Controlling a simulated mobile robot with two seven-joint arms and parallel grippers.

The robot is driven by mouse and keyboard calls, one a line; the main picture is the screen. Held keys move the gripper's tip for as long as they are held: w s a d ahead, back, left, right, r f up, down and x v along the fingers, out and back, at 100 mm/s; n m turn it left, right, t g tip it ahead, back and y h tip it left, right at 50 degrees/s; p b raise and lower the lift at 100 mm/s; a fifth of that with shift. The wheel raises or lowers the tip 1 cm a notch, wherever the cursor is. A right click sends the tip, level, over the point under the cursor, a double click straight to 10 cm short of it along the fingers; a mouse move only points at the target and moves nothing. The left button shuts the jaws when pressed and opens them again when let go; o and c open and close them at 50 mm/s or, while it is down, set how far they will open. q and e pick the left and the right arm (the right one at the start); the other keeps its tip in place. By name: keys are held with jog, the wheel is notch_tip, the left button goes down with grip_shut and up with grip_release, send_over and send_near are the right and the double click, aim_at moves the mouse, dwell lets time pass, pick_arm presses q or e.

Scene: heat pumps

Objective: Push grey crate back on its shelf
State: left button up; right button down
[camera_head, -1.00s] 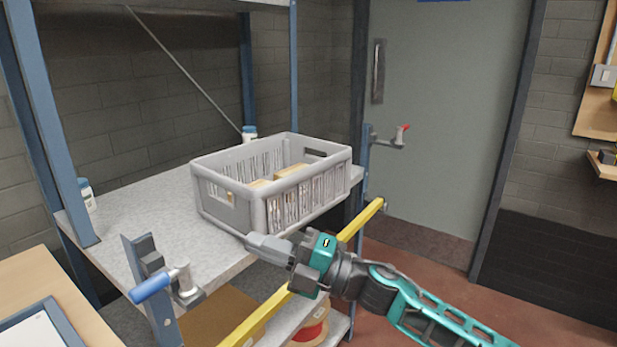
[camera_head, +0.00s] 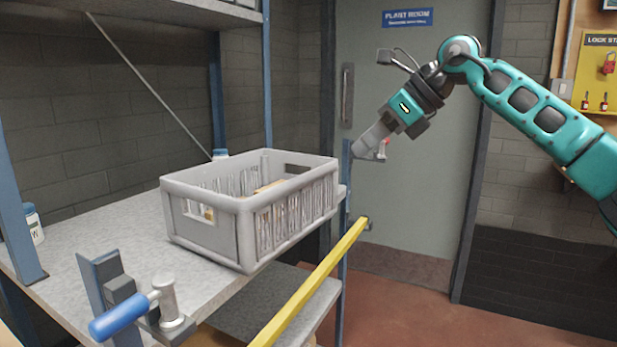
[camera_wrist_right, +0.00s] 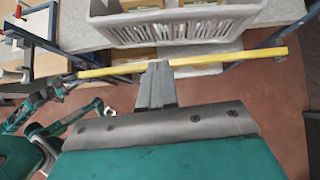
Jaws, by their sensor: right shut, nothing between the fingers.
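The grey crate (camera_head: 215,228) stands upright at the front edge of the grey shelf (camera_head: 110,225), near its right end. Its near side appears to reach slightly past the shelf edge. It holds some light brown items. It also shows at the top of the right wrist view (camera_wrist_right: 180,25). My right gripper (camera_head: 364,150) is shut and empty, raised to the right of the crate and apart from it. It looks close to the red-handled fitting on the right post, partly covering it. In the right wrist view its fingers (camera_wrist_right: 157,68) overlap the yellow bar.
A yellow bar (camera_head: 318,275) runs in front of the shelf, below the crate. A blue-handled fitting (camera_head: 125,317) stands on the left post. White bottles stand at the shelf's left (camera_head: 33,224) and behind the crate (camera_head: 220,154). The shelf left of the crate is mostly clear.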

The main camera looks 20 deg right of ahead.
jog(key=b, duration=0.2)
send_near(297, 185)
jog(key=x, duration=0.5)
jog(key=shift+w+a+f, duration=0.15)
jog(key=shift+a+f, duration=0.05)
jog(key=shift+f, duration=0.05)
